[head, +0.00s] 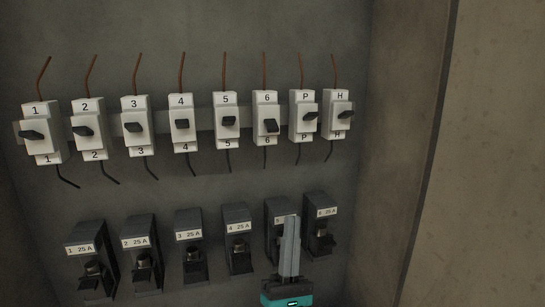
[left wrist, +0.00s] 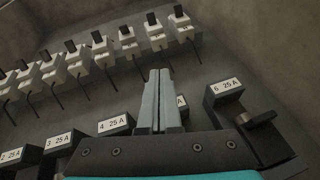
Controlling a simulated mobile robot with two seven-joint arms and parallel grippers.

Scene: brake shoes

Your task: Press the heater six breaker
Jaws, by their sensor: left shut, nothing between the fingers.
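Two things bear the number six. The white breaker marked 6 (head: 266,103) is in the upper row; its black lever sits a little lower than its neighbours'. The black unit labelled 6 25 A (head: 320,222) is at the right end of the lower row, with a dark knob low on its front. In the left wrist view this black unit (left wrist: 222,100) stands right of my fingers. My left gripper (head: 291,222) is shut and empty, pointing up, left of the black six unit and covering part of the black five unit (head: 272,240). My right gripper is not in view.
White breakers marked 1 to 5 stand left of the white 6; those marked P (head: 302,100) and H (head: 338,98) stand right of it. Several black units fill the lower row. A cabinet side wall (head: 390,150) bounds the right. Wires run above and below the white breakers.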

